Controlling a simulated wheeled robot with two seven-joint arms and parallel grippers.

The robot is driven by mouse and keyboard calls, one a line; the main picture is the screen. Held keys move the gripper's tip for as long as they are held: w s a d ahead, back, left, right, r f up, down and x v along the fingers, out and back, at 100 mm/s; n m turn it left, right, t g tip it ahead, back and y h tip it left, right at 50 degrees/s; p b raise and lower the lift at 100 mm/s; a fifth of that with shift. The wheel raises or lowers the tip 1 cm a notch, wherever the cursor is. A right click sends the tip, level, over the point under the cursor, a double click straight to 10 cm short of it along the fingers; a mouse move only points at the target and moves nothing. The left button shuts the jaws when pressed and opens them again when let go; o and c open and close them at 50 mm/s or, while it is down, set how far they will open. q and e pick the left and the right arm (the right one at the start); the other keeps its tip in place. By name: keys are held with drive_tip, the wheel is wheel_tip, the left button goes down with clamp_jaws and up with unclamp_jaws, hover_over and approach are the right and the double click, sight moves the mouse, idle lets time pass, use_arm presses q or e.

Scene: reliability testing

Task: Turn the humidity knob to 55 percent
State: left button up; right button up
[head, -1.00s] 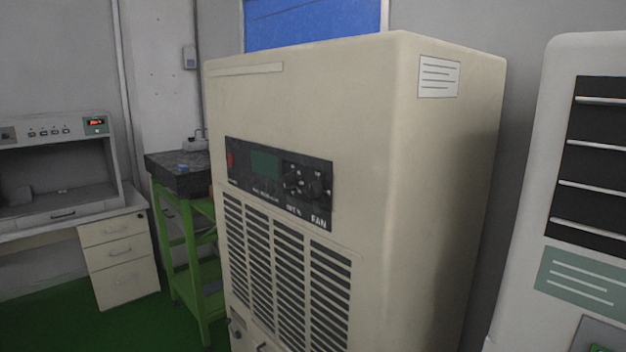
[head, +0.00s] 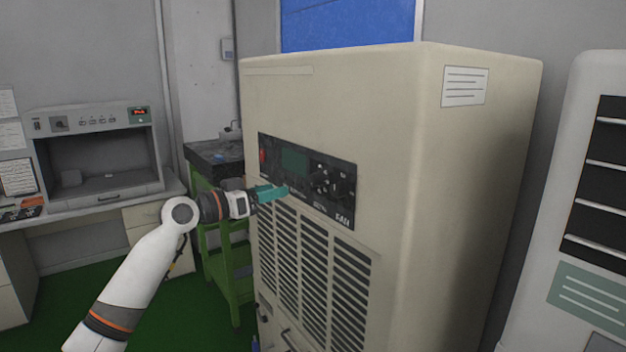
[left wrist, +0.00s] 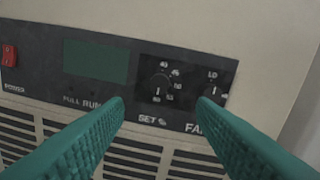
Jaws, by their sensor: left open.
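The humidity knob (left wrist: 158,90) is a dark dial above the "SET %" label on the black control panel (left wrist: 40,62). A pale pointer mark shows on it, with small numbers around it; the exact setting is too small to read. It also shows in the head view (head: 321,185). My left gripper (head: 284,190) is open, its teal fingers just in front of the panel, left of the knob in the head view. In the left wrist view the fingertips (left wrist: 160,102) lie to either side of the knob, apart from it. My right gripper is not in view.
The fan knob (left wrist: 214,92) sits right of the humidity knob, close to one fingertip in the picture. A green screen (left wrist: 96,60) and red power switch (left wrist: 8,55) are to the left. Vent slats (head: 320,260) lie below the panel. A green stand (head: 228,262) stands beside the cabinet.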

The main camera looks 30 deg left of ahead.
sight(312, 180)
use_arm(q)
drive_tip(key=p+x, duration=0.3)
drive_tip(key=x, duration=0.6)
drive_tip(key=shift+w+d+r+p, duration=0.1)
drive_tip(key=shift+w+p, duration=0.1)
drive_tip(key=shift+p, duration=0.1)
drive_tip(key=shift+w+d, duration=0.15)
drive_tip(key=shift+w, duration=0.35)
drive_tip(key=c, duration=1)
drive_tip(key=shift+o, duration=0.2)
drive_tip(key=shift+n, duration=0.4)
drive_tip(key=n+p, duration=0.1)
drive_tip(key=n, duration=0.2)
drive_tip(key=shift+n, duration=0.3)
drive_tip(key=shift+n+p, duration=1.1)
drive_tip(key=shift+n, duration=1)
